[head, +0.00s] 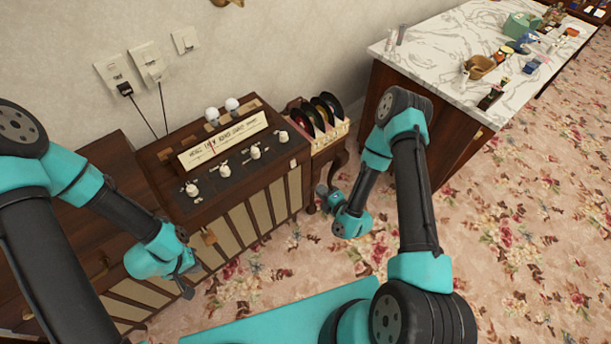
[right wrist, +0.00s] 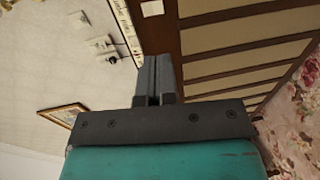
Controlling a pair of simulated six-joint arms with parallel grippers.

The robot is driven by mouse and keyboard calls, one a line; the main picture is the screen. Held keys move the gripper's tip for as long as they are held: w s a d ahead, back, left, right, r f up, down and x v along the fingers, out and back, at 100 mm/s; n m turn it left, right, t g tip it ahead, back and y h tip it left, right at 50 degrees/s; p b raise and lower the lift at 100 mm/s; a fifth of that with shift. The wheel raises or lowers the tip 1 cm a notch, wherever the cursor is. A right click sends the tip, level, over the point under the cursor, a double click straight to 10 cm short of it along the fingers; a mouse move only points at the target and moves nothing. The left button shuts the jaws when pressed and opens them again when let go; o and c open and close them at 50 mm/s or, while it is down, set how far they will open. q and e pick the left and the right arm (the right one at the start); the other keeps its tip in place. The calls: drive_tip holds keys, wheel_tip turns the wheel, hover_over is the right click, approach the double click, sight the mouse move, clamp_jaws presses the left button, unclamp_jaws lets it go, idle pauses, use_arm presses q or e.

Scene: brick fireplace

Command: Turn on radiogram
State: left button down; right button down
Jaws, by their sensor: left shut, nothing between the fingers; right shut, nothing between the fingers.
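The radiogram (head: 238,205) is a dark wooden cabinet with slatted beige front panels. Its top panel has several white knobs (head: 255,153) in a row and a slanted cream dial plate (head: 222,143). Two white round-topped parts (head: 231,104) stand behind the plate. My left gripper (head: 186,290) is shut and empty in front of the cabinet's left part, below the knobs. My right gripper (head: 322,190) is shut and empty off the cabinet's right end, near the record rack. In the right wrist view my right gripper (right wrist: 153,75) points towards the cabinet front (right wrist: 235,45).
A rack of records (head: 318,115) stands right of the radiogram. A marble-topped counter (head: 440,65) with small items stands further right. Wall sockets (head: 147,62) with black cords are behind. Patterned carpet (head: 520,220) is open at the right.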

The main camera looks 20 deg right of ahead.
sight(294, 166)
drive_tip(key=x, duration=1.3)
drive_tip(key=shift+w+a, duration=0.1)
drive_tip(key=shift+w, duration=0.3)
